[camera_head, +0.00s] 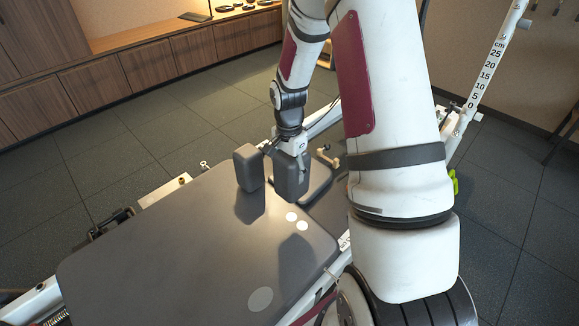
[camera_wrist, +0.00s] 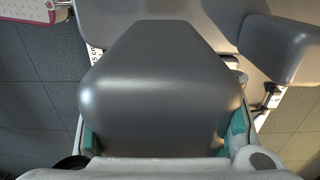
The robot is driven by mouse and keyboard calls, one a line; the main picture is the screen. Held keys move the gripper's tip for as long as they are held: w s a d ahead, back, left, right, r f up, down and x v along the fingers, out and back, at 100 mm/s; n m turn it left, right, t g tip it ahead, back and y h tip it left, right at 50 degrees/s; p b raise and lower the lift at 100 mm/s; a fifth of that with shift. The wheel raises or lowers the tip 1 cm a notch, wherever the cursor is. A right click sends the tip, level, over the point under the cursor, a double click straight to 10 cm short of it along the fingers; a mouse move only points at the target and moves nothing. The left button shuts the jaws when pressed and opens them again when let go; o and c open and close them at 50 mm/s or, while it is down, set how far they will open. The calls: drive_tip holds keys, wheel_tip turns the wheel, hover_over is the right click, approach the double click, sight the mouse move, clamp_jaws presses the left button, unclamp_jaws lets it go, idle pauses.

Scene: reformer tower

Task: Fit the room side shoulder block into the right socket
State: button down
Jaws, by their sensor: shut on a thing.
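My gripper (camera_head: 292,150) is shut on a dark grey padded shoulder block (camera_head: 290,178), taken to be the room side one. In the wrist view the held block (camera_wrist: 160,90) fills the middle, between the teal finger pads of my gripper (camera_wrist: 164,135). In the head view it hangs upright at the platform's far edge; I cannot tell whether its underside touches anything. A second grey shoulder block (camera_head: 248,168) stands just left of it; it also shows at the right of the wrist view (camera_wrist: 285,48). The right socket is not clearly visible, perhaps hidden by the block or arm.
The grey padded platform (camera_head: 170,250) has pale round spots (camera_head: 260,299) and is otherwise bare toward the front. A grey headrest pad (camera_head: 318,180) lies right behind the held block. A white upright with a centimetre scale (camera_head: 482,85) stands at right. Wooden cabinets line the back.

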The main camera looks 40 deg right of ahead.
drive_tip(key=shift+f+b, duration=2.35)
drive_tip(key=shift+f, duration=1.3)
drive_tip(key=shift+f+b, duration=1.75)
drive_tip(key=shift+f, duration=0.75)
drive_tip(key=shift+c, duration=2.4)
unclamp_jaws()
drive_tip(key=shift+r, duration=0.1)
